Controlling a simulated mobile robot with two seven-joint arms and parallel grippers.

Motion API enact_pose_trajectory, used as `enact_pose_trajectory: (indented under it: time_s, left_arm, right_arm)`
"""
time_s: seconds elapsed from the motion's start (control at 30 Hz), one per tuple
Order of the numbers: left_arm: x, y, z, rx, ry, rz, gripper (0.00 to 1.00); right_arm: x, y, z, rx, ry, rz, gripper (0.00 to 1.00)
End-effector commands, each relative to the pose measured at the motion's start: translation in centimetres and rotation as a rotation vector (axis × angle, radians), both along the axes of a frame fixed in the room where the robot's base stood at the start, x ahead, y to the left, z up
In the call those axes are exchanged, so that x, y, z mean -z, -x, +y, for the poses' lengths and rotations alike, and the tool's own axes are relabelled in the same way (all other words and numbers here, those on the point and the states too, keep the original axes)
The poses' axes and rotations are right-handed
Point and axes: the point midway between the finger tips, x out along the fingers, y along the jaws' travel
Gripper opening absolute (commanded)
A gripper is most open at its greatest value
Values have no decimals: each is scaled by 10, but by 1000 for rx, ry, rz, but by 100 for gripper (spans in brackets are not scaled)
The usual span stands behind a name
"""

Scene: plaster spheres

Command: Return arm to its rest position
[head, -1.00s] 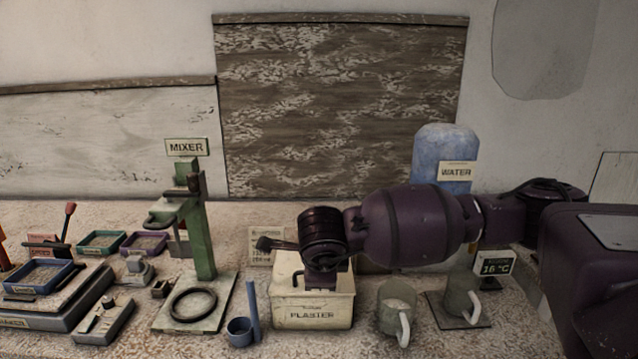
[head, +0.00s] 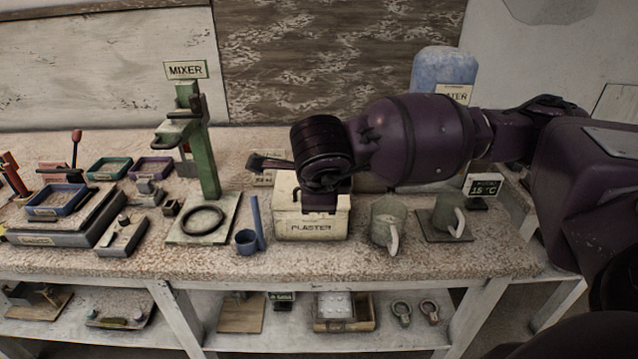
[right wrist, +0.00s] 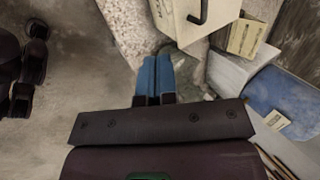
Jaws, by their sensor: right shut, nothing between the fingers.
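My right arm comes in from the right in the head view and reaches across the bench. The hand at its end (head: 320,200) overlaps the cream plaster box (head: 311,226) in the picture. Its fingers cannot be made out there. In the right wrist view my right gripper (right wrist: 156,64) has its two blue fingers together, with nothing between them. The plaster box (right wrist: 190,22) shows beyond the fingertips there, and bare floor lies below and to the left. My left gripper is in neither view.
Two cups (head: 387,222) (head: 447,214) stand right of the plaster box. A blue water container (head: 443,70) is behind the arm. A lower shelf (head: 400,343) holds several items.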

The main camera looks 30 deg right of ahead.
Motion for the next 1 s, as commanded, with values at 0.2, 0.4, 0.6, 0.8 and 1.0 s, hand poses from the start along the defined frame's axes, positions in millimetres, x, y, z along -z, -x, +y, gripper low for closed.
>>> enact_pose_trajectory:
  time_s: [0.2,0.4,0.6,0.8,1.0]
  left_arm:
    - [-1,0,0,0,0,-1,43]
    - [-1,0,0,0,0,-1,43]
    - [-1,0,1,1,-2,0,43]
    - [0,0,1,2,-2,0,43]
    - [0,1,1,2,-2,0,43]
  right_arm:
    - [-2,15,9,1,0,0,0]
    - [-3,17,10,0,0,0,0]
    - [1,15,28,-77,-86,9,0]
    - [5,29,80,-211,-404,136,0]
    - [-26,45,150,-296,-847,261,0]
